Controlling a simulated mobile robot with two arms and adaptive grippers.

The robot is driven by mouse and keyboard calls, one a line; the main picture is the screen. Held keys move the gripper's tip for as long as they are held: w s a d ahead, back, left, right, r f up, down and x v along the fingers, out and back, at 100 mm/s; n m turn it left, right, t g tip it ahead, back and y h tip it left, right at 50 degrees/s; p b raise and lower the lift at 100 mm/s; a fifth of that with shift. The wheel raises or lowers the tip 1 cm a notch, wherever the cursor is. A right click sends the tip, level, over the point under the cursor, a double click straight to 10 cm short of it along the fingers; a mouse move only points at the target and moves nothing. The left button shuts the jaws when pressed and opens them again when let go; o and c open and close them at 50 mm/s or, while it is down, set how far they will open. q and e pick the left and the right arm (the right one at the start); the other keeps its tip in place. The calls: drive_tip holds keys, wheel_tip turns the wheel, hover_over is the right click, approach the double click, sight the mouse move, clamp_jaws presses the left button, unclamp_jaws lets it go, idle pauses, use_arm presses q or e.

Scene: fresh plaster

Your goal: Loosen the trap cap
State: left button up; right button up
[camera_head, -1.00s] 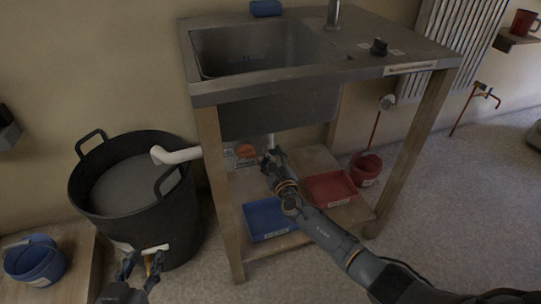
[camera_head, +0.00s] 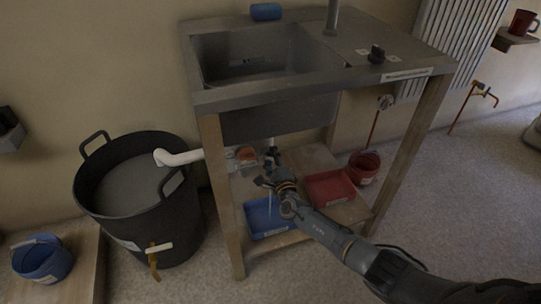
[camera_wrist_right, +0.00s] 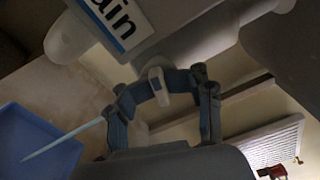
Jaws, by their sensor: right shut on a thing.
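My right gripper (camera_head: 268,178) reaches under the sink, above the lower shelf. In the right wrist view its two blue-grey fingers (camera_wrist_right: 158,92) are closed around a small pale tab (camera_wrist_right: 157,78), which appears to be part of the trap cap. The rest of the cap is hidden or too dark to make out. A grey pipe body and a label (camera_wrist_right: 118,22) ending in "ain" are right beside the fingers. A thin pale streak (camera_wrist_right: 65,142), looking like water, runs from near the fingers down to the blue tray (camera_head: 258,229). My left gripper is out of view.
A red tray (camera_head: 318,197) lies right of the blue one on the shelf. The sink (camera_head: 290,98) and its wooden legs (camera_head: 218,190) frame the space. A black tub (camera_head: 180,232) stands left, with a white pipe (camera_head: 180,157) over it. A red bucket (camera_head: 364,174) is behind.

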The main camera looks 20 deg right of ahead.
drive_tip(key=shift+d+r+n, duration=0.2)
drive_tip(key=shift+n, duration=0.2)
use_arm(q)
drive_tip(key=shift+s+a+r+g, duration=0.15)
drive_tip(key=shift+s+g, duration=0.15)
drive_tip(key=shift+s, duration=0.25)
use_arm(e)
drive_tip(key=shift+f, duration=0.1)
drive_tip(key=shift+n, duration=0.3)
drive_tip(key=n+p, duration=0.2)
drive_tip(key=n, duration=0.1)
drive_tip(key=shift+r, duration=0.25)
drive_tip(key=n, duration=0.1)
drive_tip(key=n+p, duration=0.1)
drive_tip(key=n, duration=0.2)
drive_tip(key=shift+f+p, duration=0.25)
drive_tip(key=shift+p, duration=0.05)
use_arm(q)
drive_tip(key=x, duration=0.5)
use_arm(e)
drive_tip(key=shift+f+n, duration=0.1)
drive_tip(key=shift+n, duration=0.3)
